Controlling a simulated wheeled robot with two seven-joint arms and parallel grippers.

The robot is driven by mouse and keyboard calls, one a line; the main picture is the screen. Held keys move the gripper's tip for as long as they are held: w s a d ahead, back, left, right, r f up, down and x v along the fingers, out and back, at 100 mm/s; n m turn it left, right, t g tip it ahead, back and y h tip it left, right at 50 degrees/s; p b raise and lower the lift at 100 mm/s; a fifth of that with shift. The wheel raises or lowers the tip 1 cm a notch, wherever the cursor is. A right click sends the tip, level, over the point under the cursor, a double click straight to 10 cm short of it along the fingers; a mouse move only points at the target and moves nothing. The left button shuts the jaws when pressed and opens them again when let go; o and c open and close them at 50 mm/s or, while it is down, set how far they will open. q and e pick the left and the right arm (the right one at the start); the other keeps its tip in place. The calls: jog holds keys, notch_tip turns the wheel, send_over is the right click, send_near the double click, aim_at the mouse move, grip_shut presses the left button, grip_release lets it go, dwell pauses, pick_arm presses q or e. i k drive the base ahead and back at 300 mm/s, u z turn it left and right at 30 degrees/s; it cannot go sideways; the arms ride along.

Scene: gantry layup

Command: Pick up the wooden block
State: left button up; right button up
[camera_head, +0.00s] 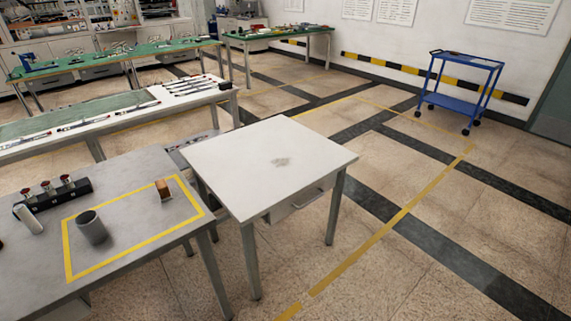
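A small brown wooden block (163,189) stands on the grey table (130,172) at the lower left. It sits inside a yellow taped rectangle (135,246), near its right end. Neither of my grippers shows in the head view.
A grey cylindrical cup (91,227) stands in the taped area, left of the block. A black holder with red-topped parts (52,195) and a white cylinder (27,218) are further left. A white table (265,165) with a drawer stands close on the right. Open floor lies beyond.

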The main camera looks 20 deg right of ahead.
aim_at(165, 194)
jog(key=k, duration=0.55)
jog(key=z, duration=1.2)
jog(key=i, duration=1.5)
jog(key=u, duration=0.8)
jog(key=i, duration=0.4)
jog(key=u, duration=0.5)
